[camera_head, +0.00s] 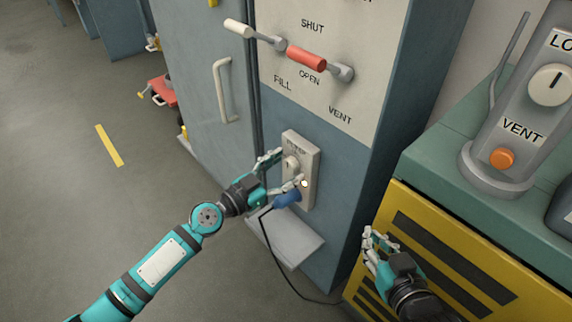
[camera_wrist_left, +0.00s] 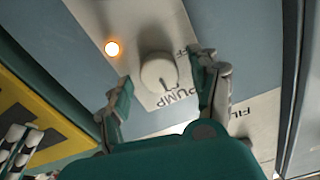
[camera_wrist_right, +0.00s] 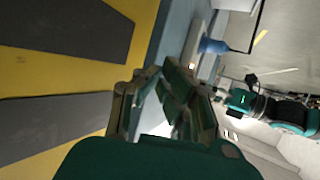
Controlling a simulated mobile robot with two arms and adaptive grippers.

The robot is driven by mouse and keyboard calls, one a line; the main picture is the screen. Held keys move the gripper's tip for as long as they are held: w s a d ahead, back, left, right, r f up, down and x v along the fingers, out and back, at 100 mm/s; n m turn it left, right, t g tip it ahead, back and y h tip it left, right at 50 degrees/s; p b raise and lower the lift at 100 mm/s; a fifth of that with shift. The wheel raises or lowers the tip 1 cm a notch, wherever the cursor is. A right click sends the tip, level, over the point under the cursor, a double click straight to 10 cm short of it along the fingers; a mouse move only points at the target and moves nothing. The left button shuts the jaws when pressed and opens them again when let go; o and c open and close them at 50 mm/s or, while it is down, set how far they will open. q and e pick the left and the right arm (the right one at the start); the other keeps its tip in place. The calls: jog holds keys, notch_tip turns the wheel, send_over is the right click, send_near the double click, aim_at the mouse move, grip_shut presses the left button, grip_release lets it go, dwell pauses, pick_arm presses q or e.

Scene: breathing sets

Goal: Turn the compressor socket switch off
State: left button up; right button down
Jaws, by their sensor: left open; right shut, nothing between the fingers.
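The compressor socket (camera_head: 313,158) is a pale panel on the front of the blue-grey cabinet. Its round white switch knob (camera_head: 291,163) also shows in the left wrist view (camera_wrist_left: 159,73), beside the lettering PUMP. A small lamp (camera_wrist_left: 112,48) glows on the panel. A blue plug (camera_head: 287,198) with a black cable sits at the panel's lower end. My left gripper (camera_head: 283,168) is open, with its fingers on either side of the knob; contact cannot be told. My right gripper (camera_head: 376,243) is shut and empty beside the yellow unit.
A red lever (camera_head: 306,58) and a white-tipped lever (camera_head: 239,28) stick out above the socket. A grey ledge (camera_head: 278,237) juts out below it. The yellow slatted unit (camera_head: 455,255) with a green top stands at the right. The floor at left is open.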

pick_arm(q)
jog(key=shift+w+d, duration=0.2)
jog(key=shift+d, duration=0.05)
jog(key=c, duration=1.2)
